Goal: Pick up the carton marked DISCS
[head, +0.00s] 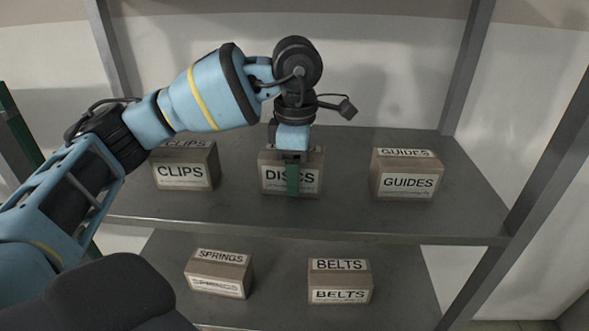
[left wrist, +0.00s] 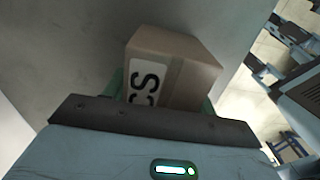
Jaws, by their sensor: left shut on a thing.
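The DISCS carton (head: 273,180) is a brown box with a white label, in the middle of the upper shelf. My left gripper (head: 293,180) reaches down over it, with a green finger in front of its label. In the left wrist view the carton (left wrist: 190,62) sits between the green fingers (left wrist: 165,88), part of its label showing the letters CS. The gripper is shut on the carton. I cannot tell whether the carton's underside is clear of the shelf. My right gripper is not in view.
The CLIPS carton (head: 184,170) stands to the left and the GUIDES carton (head: 405,176) to the right on the upper shelf (head: 345,215). SPRINGS (head: 218,273) and BELTS (head: 339,281) cartons stand on the shelf below. Grey posts (head: 468,70) frame the rack.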

